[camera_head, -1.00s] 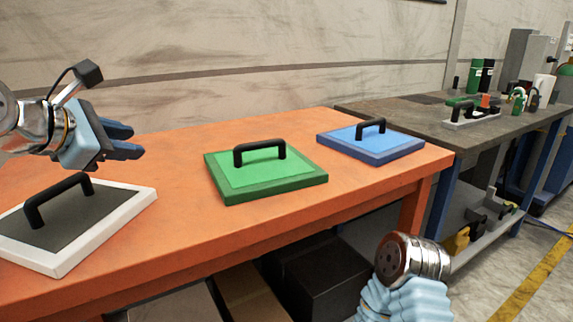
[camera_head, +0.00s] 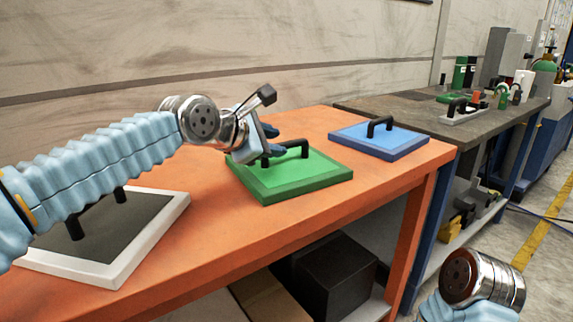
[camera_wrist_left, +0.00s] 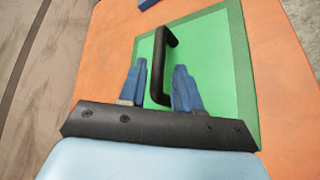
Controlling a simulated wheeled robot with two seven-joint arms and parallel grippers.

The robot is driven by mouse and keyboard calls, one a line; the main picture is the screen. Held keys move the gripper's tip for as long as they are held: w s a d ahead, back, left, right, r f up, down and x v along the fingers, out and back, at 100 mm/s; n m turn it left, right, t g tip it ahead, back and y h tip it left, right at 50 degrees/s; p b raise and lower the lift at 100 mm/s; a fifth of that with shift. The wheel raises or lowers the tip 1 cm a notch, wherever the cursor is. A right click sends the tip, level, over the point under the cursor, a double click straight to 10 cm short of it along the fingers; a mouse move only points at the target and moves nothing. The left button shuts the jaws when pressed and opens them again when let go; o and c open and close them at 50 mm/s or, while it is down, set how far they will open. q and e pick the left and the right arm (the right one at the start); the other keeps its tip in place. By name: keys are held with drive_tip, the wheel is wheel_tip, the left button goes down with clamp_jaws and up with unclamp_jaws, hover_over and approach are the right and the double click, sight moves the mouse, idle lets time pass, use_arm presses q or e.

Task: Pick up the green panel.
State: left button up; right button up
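The green panel (camera_head: 300,179) lies flat on the orange table, with a black bar handle (camera_head: 292,148) on top. My left gripper (camera_head: 272,142) is over the panel's back left part, close to the handle's left end. In the left wrist view the green panel (camera_wrist_left: 215,60) fills the middle, and the near end of its handle (camera_wrist_left: 162,70) shows between the two blue fingers of my left gripper (camera_wrist_left: 160,88). The fingers are apart, with gaps visible beside the handle. Contact cannot be told. My right arm shows at the lower right, but its gripper is out of view.
A grey panel with a white frame (camera_head: 148,240) lies to the left, partly behind my left arm. A blue panel (camera_head: 380,144) lies to the right on the orange table (camera_head: 230,225). A grey workbench (camera_head: 400,108) with tools stands beyond it.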

sight(282, 144)
use_arm(q)
drive_tip(key=p+x, duration=0.1)
drive_tip(key=x, duration=0.4)
drive_tip(key=shift+w+f, duration=0.1)
drive_tip(key=shift+w, duration=0.2)
clamp_jaws()
